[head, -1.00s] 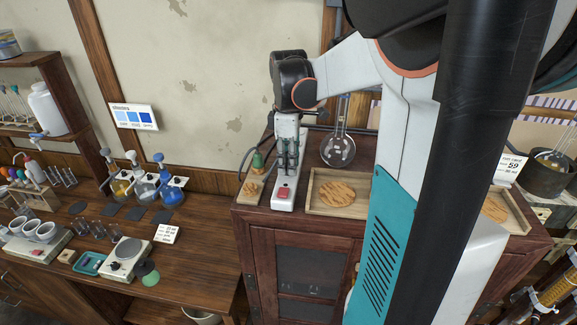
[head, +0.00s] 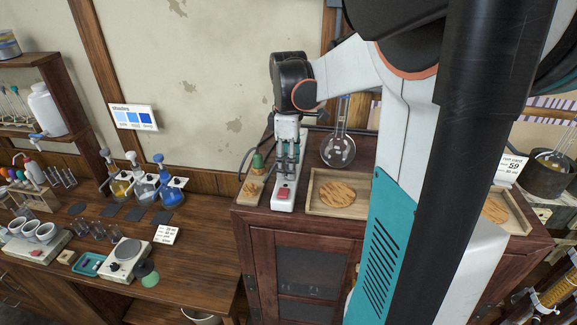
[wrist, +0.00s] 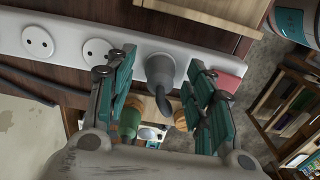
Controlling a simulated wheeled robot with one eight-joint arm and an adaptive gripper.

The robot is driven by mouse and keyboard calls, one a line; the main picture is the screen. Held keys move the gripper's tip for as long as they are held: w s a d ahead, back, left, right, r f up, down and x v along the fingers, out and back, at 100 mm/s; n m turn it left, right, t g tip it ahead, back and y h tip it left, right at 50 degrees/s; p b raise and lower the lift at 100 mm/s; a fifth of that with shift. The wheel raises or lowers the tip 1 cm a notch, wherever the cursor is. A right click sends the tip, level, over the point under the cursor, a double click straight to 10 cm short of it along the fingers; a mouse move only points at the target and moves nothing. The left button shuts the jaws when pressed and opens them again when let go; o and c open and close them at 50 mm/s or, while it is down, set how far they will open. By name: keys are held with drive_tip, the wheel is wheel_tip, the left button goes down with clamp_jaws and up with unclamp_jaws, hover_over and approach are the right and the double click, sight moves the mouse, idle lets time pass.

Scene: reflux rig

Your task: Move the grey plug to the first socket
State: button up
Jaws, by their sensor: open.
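In the wrist view the grey plug (wrist: 159,70) sits on the white power strip (wrist: 65,18), at the position nearest the red switch (wrist: 228,82). Its short cable end curves toward the camera. Two empty round sockets show to its left, one close by (wrist: 97,50) and one farther off (wrist: 38,42). My gripper (wrist: 161,80) is open, with one finger on each side of the plug and gaps visible between. In the head view my gripper (head: 288,158) is over the strip (head: 284,206) and hides the plug and sockets.
A wooden tray (head: 312,203) with a round cork-like mat (head: 337,194) lies right of the strip. A glass flask (head: 338,151) stands behind it. A dark cable (wrist: 30,86) runs alongside.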

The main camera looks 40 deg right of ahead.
wheel_tip(320, 180, up, 12)
idle(0.5)
